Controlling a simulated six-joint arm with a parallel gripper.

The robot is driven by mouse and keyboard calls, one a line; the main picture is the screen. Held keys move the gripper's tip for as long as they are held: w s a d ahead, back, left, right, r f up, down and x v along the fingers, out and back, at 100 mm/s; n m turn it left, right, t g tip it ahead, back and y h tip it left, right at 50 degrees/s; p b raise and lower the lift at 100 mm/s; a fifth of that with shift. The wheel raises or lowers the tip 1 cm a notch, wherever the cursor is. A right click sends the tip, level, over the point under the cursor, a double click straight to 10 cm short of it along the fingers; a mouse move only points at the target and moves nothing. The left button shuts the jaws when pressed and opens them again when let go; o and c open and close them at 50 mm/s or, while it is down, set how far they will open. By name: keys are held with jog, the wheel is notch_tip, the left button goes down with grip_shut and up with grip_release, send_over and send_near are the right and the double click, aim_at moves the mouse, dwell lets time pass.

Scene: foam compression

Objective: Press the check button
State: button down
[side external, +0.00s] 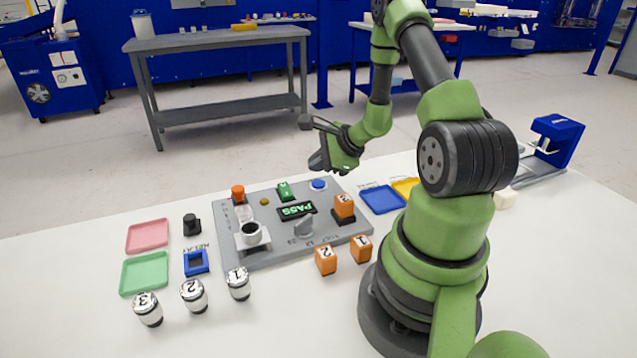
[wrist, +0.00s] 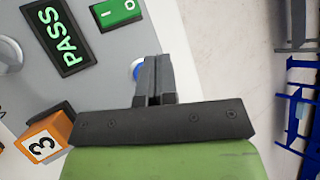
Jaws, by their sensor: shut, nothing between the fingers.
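A round blue button (side external: 318,184) sits at the far right corner of the grey panel (side external: 285,247), and I take it to be the check button. My gripper (side external: 322,165) is shut and empty, just above the button in the side view. In the wrist view the shut fingers (wrist: 155,75) cover most of the blue button (wrist: 137,68), and only its left edge shows. I cannot tell whether the fingertips touch it. The display (side external: 296,210) on the panel reads PASS in green.
A green rocker switch (side external: 285,191) is left of the button. An orange block marked 3 (side external: 344,207) stands on the panel's right. Blue (side external: 381,199) and yellow (side external: 405,187) trays lie to the right. Numbered cans and orange blocks stand in front of the panel.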

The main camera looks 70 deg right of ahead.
aim_at(318, 184)
jog(key=shift+r, duration=1.8)
jog(key=w+a+r+n+g+y, duration=0.15)
jog(key=a+r+n+y, duration=0.35)
jog(key=a+r+n, duration=1.1)
jog(key=s+a+r+n+h, duration=0.2)
jog(key=s+a+r+n, duration=0.3)
jog(key=s, duration=0.7)
jog(key=a+n, duration=0.2)
jog(key=a, duration=0.2)
jog(key=shift+s+n+h, duration=0.3)
jog(key=shift+s, duration=0.1)
